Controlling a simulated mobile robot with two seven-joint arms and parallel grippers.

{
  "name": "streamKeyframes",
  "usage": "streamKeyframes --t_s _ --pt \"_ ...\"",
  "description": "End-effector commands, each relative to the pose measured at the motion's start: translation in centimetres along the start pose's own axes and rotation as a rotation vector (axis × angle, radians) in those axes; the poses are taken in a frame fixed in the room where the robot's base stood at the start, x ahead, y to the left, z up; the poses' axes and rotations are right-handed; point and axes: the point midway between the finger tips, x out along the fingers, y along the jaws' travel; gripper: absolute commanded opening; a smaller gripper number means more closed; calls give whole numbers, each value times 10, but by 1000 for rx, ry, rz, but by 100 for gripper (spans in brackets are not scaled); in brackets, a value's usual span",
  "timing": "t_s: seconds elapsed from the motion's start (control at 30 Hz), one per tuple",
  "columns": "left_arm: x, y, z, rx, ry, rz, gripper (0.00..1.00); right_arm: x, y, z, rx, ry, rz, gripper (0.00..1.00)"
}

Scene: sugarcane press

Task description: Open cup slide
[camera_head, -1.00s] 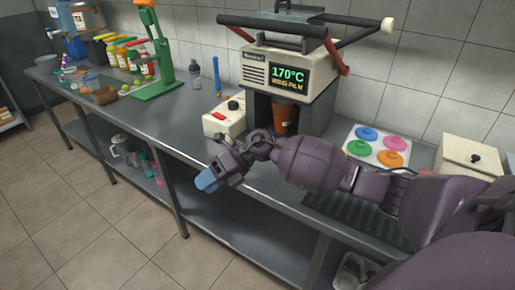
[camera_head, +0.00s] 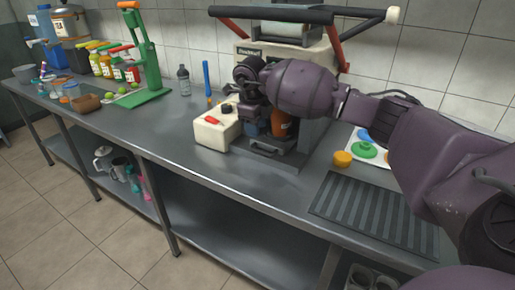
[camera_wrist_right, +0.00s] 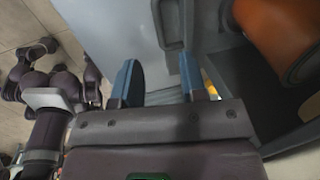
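The sealing machine (camera_head: 318,62) stands against the tiled wall. Its grey cup slide (camera_head: 272,158) is at the bottom front, with a handle (camera_head: 265,152) on its front face. An orange-brown cup (camera_head: 282,124) stands inside, partly hidden by my right arm; it also shows in the right wrist view (camera_wrist_right: 280,32). My right gripper (camera_wrist_right: 158,80) is open, its two blue fingers apart with nothing held between them. The slide's handle (camera_wrist_right: 172,22) lies just beyond the fingertips. In the head view my right wrist hides much of the machine's front. My left gripper is not seen.
A cream box with a red switch (camera_head: 214,128) stands left of the slide. A ribbed dark mat (camera_head: 375,215) lies to the right, near coloured lids (camera_head: 364,150). A green press (camera_head: 142,55) and bottles stand further left. The counter in front is narrow.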

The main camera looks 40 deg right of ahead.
Motion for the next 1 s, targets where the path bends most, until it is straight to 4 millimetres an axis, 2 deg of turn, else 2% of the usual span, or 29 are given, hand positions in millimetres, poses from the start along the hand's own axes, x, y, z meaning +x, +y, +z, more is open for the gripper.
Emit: streamKeyframes --t_s 0.03,0.1,0.4,0.6,0.93,1.0 --pt "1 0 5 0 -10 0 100 15 2 0 -1 7 4 39" --pt "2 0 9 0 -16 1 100 28 2 0 -2 7 5 39" --pt "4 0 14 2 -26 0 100 73 2 0 -1 5 5 39" --pt "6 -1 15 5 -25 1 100 85 2 0 -1 1 4 39" --pt "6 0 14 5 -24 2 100 86 1 0 -1 -1 3 39" --pt "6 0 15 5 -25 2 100 86 1 0 -1 -1 3 30"
